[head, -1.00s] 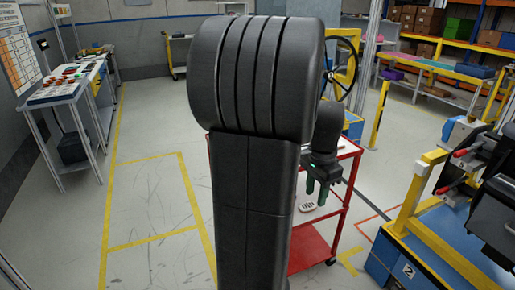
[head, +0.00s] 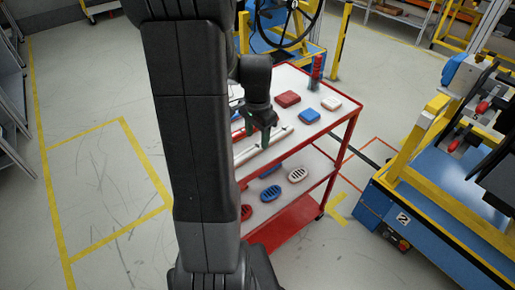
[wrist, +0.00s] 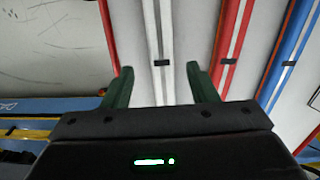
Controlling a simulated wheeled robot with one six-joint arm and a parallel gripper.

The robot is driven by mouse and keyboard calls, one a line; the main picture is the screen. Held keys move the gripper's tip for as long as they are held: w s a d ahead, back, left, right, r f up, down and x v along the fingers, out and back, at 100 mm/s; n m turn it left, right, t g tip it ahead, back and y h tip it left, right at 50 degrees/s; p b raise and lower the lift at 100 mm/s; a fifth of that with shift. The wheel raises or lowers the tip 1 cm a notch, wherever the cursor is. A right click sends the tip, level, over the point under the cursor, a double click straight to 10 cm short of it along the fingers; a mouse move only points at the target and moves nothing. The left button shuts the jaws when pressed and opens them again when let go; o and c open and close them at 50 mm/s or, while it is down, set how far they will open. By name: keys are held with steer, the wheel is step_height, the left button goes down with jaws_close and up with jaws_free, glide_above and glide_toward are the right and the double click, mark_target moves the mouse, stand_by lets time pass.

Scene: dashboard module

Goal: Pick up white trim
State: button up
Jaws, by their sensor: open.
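The white trim (wrist: 158,40) is a long, thin white strip with small dark marks, lying on the cart's top. In the wrist view it runs between the two dark green fingers of my gripper (wrist: 161,86), which are apart and empty. In the head view my gripper (head: 261,130) is over the cart's near left part, beside the white trim (head: 268,144). My arm hides part of the cart top there. Whether the fingers are level with the strip is hard to tell.
A red trim (wrist: 230,50) and a blue trim (wrist: 290,58) lie right of the white one in the wrist view. The red cart (head: 348,133) carries a red block (head: 288,99), a blue block (head: 310,115) and a white block (head: 331,103). Vents lie on its lower shelf.

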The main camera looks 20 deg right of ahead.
mark_target(257, 146)
step_height(257, 146, down, 4)
steer(key=shift+w+f, duration=0.1)
steer(key=shift+w, duration=0.05)
steer(key=shift+c, duration=0.4)
steer(key=c, duration=1)
steer(key=shift+d+r, duration=0.1)
steer(key=shift+r, duration=0.1)
steer(key=shift+c, duration=0.2)
